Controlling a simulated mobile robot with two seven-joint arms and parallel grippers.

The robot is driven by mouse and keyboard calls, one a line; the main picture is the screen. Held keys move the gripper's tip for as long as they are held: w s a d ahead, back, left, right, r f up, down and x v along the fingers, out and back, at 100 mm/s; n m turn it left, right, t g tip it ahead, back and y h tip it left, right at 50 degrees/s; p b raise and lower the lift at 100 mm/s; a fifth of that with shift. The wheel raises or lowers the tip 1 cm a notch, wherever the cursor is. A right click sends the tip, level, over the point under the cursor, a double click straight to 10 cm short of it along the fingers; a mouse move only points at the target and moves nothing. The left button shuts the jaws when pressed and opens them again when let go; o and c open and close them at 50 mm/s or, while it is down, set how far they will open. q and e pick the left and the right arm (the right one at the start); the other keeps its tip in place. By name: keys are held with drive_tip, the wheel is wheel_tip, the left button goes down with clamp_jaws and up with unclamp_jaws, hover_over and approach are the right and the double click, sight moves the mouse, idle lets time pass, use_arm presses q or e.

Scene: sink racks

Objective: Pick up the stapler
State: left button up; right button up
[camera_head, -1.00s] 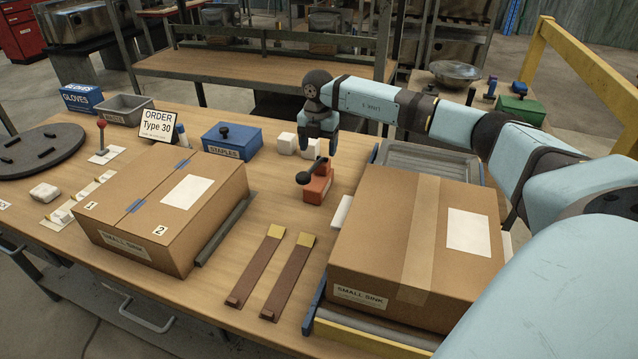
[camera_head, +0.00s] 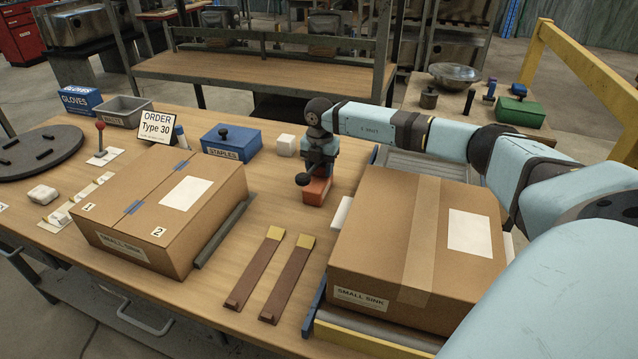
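The stapler (camera_head: 316,191) is orange-red with a black knob at its left. It stands on the wooden bench between the two cardboard boxes, toward the back. My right gripper (camera_head: 319,165) points down at the stapler from above, and its fingers overlap the stapler's upper part. The upper part of the stapler is hidden behind the gripper. I cannot tell whether the fingers are open or closed on it. My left gripper is not in view.
A closed box (camera_head: 165,218) stands left, and a taped box (camera_head: 415,245) sits right in a tray. Two brown strips (camera_head: 288,278) lie between them. A blue staples box (camera_head: 232,141) and a white block (camera_head: 286,145) stand behind. A yellow rail (camera_head: 575,75) is at right.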

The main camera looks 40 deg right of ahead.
clamp_jaws()
drive_tip(key=shift+r, duration=0.1)
